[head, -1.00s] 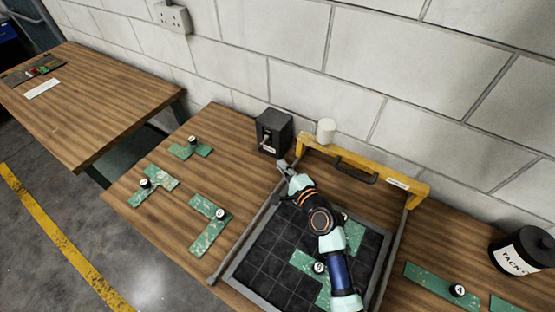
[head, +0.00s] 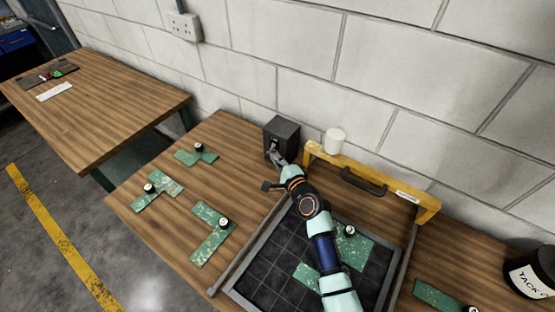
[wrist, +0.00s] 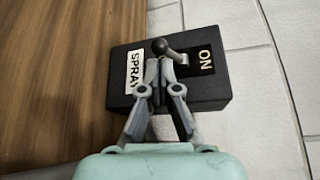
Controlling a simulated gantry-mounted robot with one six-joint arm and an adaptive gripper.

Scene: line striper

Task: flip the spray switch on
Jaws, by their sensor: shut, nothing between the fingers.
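The spray switch is a dark box (head: 282,134) on the table by the wall, left of the yellow frame. In the wrist view the box (wrist: 215,95) carries a white SPRAY label (wrist: 135,72) and a black ON label (wrist: 204,61). Its lever, with a dark round knob (wrist: 160,46), lies between the two labels, its shaft running toward the ON label. My gripper (wrist: 166,64) is shut and empty, its fingertips right at the lever, seemingly beside or touching it; I cannot tell if there is contact. In the head view my gripper (head: 277,158) is at the box's front.
A yellow frame (head: 375,182) with a handle and a white cylinder (head: 335,141) stand right of the box. A dark gridded tray (head: 270,262) lies under my arm. Green pieces with knobs (head: 212,232) lie on the table to the left. The block wall is close behind.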

